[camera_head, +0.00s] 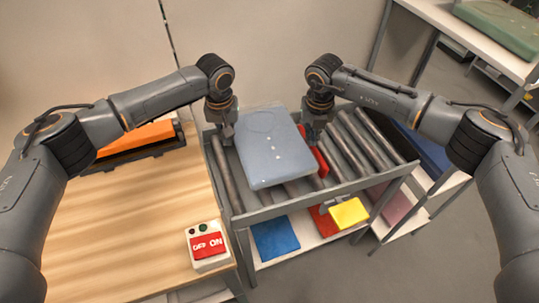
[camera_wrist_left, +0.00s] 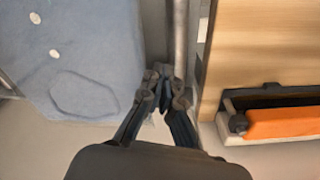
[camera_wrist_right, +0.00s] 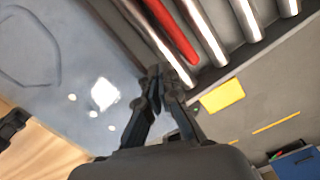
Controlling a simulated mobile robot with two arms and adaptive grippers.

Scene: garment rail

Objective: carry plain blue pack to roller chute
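The plain blue pack (camera_head: 270,150) is a grey-blue, flat padded block with several white spots. It is over the roller chute (camera_head: 230,180), between my two grippers; I cannot tell whether it rests on the rollers. My left gripper (camera_head: 228,138) is at its left side, fingers together, with the pack beside them in the left wrist view (camera_wrist_left: 75,60). My right gripper (camera_head: 315,135) is at its right side, fingers together, with the pack beside them in the right wrist view (camera_wrist_right: 60,75). Neither gripper has the pack between its fingers.
A red bar (camera_head: 320,160) lies among the rollers beside the pack. A wooden table (camera_head: 150,220) with an on/off switch box (camera_head: 207,247) and an orange item (camera_head: 135,140) stands at left. Blue (camera_head: 276,238) and yellow (camera_head: 349,213) items lie on the shelf below the chute.

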